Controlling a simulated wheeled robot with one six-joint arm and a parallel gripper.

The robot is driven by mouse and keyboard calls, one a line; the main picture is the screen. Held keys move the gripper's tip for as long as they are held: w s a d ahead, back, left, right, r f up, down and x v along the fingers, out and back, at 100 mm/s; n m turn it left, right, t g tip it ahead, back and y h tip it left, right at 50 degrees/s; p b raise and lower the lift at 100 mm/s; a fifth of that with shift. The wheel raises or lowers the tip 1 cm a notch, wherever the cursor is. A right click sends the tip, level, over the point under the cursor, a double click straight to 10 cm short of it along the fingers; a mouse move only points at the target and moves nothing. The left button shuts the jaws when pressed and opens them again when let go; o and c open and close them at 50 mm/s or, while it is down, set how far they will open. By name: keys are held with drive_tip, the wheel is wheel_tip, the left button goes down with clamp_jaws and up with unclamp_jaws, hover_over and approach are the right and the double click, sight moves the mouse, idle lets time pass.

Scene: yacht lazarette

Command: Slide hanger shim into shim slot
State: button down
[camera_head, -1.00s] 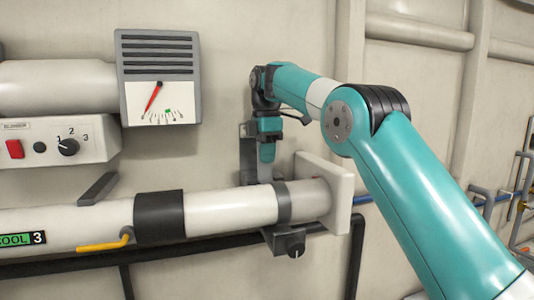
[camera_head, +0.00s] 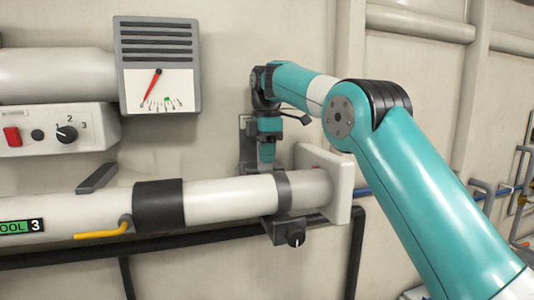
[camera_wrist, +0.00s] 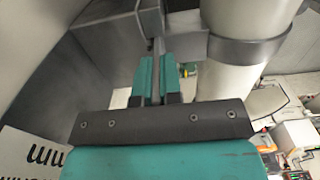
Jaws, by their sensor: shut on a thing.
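My gripper (camera_wrist: 156,78) points down behind the pipe in the head view, close to the wall. It is shut on a thin grey strip, the hanger shim (camera_wrist: 158,47), in the wrist view. The shim's far end reaches a dark grey bracket (camera_wrist: 105,35) beside the pipe band (camera_wrist: 240,48). I cannot tell whether it is inside the slot, and the slot itself is not clearly visible. In the head view the band (camera_head: 284,192) rings the pale pipe (camera_head: 232,195), with a knobbed block (camera_head: 290,232) below it. The pipe hides the gripper's lower end there.
The pipe ends at a pale wall flange (camera_head: 340,185) just right of the gripper. A gauge box (camera_head: 158,65) and a switch panel (camera_head: 55,131) are on the wall at left. A yellow lever (camera_head: 103,233) and a dark pipe (camera_head: 200,246) lie lower.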

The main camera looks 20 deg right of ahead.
drive_tip(key=shift+f+b, duration=0.55)
drive_tip(key=shift+f, duration=0.2)
drive_tip(key=c, duration=1.2)
unclamp_jaws()
drive_tip(key=shift+r, duration=0.1)
wheel_tip(320, 180, up, 12)
drive_tip(key=p, duration=0.6)
drive_tip(key=shift+p, duration=0.35)
